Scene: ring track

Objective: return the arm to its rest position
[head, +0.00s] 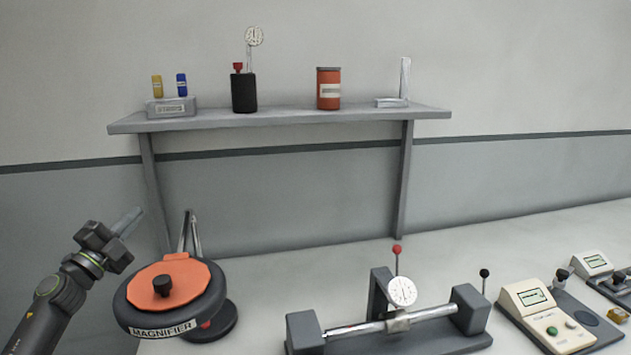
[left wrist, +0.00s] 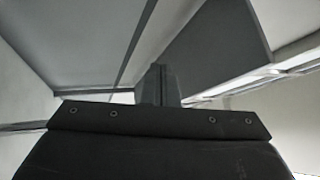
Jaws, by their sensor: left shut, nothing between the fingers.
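My left gripper (head: 127,221) is at the left of the head view, raised and tilted up to the right. Its fingers are shut and empty. It is up and to the left of the magnifier (head: 204,297), apart from it in the picture. In the left wrist view the shut fingers (left wrist: 159,84) point up, with nothing between them. My right gripper is not in view.
A grey shelf (head: 280,120) on two legs stands at the wall with several small items. A dial gauge bench (head: 400,325) stands at the front middle. Instruments with displays (head: 548,315) stand at the right. Bare surface (head: 290,272) lies between magnifier and bench.

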